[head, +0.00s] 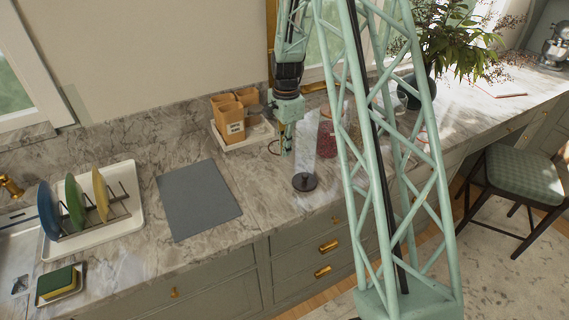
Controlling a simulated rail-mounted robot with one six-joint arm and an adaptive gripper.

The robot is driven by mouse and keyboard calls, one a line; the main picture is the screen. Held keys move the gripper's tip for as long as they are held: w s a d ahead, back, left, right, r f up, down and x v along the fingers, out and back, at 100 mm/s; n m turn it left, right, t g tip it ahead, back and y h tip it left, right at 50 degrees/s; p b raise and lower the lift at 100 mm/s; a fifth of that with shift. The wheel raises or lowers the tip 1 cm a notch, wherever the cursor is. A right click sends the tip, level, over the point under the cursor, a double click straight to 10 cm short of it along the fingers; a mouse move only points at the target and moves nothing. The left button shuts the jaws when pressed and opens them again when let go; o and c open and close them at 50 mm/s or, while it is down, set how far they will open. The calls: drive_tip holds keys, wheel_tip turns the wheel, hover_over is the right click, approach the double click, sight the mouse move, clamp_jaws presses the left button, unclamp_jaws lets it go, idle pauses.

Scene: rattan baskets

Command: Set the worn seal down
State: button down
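My gripper (286,145) points down above the counter, to the right of the white tray and behind the dark-based clear cylinder. A thin dark ring (273,147), which looks like the worn seal, sticks out to the left from its fingertips. The fingers appear shut on it, though they are small in the head view. The ring appears held above the counter, but its exact height is hard to judge. A flat grey mat (198,200) lies bare on the counter, to the left and nearer the front edge.
A white tray (246,135) with brown boxes stands against the wall. The clear cylinder's dark base (305,182) is near the front edge. Red-filled jars (327,139) stand behind my column. A dish rack (97,215) with plates is at left. The counter around the mat is clear.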

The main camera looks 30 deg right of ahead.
sight(285, 169)
drive_tip(key=shift+f, duration=1.55)
drive_tip(key=shift+f, duration=1.85)
drive_tip(key=shift+f, duration=0.2)
drive_tip(key=c, duration=2.9)
unclamp_jaws()
drive_tip(key=shift+r, duration=0.15)
wheel_tip(285, 169, up, 11)
drive_tip(key=shift+f, duration=0.1)
drive_tip(key=shift+r, duration=0.65)
